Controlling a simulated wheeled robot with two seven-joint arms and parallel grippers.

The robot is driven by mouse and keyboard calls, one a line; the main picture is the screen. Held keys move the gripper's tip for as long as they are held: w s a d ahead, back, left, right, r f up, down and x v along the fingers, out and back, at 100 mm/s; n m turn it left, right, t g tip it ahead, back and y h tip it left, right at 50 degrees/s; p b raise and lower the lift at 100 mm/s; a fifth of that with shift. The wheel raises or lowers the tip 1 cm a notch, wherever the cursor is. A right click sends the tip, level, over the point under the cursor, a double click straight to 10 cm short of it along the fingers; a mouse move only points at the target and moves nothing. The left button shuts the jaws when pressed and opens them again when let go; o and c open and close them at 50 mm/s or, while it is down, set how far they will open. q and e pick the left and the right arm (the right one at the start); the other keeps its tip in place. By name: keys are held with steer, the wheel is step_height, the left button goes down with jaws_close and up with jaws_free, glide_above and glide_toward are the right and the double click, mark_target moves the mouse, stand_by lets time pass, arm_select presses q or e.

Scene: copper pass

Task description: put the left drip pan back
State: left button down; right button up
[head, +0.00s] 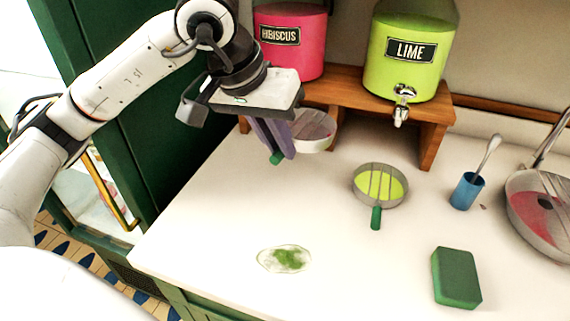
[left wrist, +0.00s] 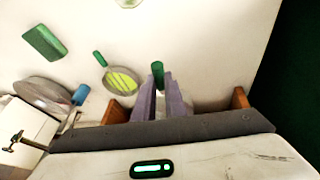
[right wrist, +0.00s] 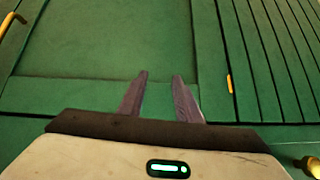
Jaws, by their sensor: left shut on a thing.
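The left drip pan (head: 314,128) is a round pale pan with reddish liquid in it, near the left end of the wooden stand, below the pink hibiscus dispenser (head: 290,42). My left gripper (head: 275,155) is shut on its green handle, which also shows between the fingers in the left wrist view (left wrist: 158,74). The gripper partly hides the pan. A second drip pan (head: 358,197) with lime-green liquid and a green handle sits on the counter in front of the lime dispenser (head: 408,55). My right gripper (right wrist: 160,78) shows in the right wrist view, fingers apart and empty, facing green cabinet fronts.
The wooden stand (head: 436,140) carries both dispensers. A green sponge (head: 456,278), a blue cup (head: 467,191) with a spoon and a large metal pan (head: 538,237) are at the right. A green-smeared puddle (head: 285,259) lies at the counter's front. The counter between is clear.

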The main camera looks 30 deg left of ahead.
arm_select(q)
steer(key=a+f+n, duration=0.1)
steer(key=f+n, duration=0.1)
steer(key=w+a+f+n+y, duration=0.1)
steer(key=a+f+n, duration=0.1)
steer(key=a+f+n+y, duration=0.1)
steer(key=a+f+n, duration=0.1)
steer(key=f, duration=0.1)
steer(key=shift+w+a+f+b, duration=0.1)
steer(key=shift+w+a+b, duration=0.05)
steer(key=shift+b, duration=0.25)
steer(key=shift+w+f, duration=0.1)
steer(key=shift+f, duration=2.3)
steer(key=shift+f, duration=0.2)
steer(key=c, duration=1.8)
jaws_free()
steer(key=shift+r, duration=0.1)
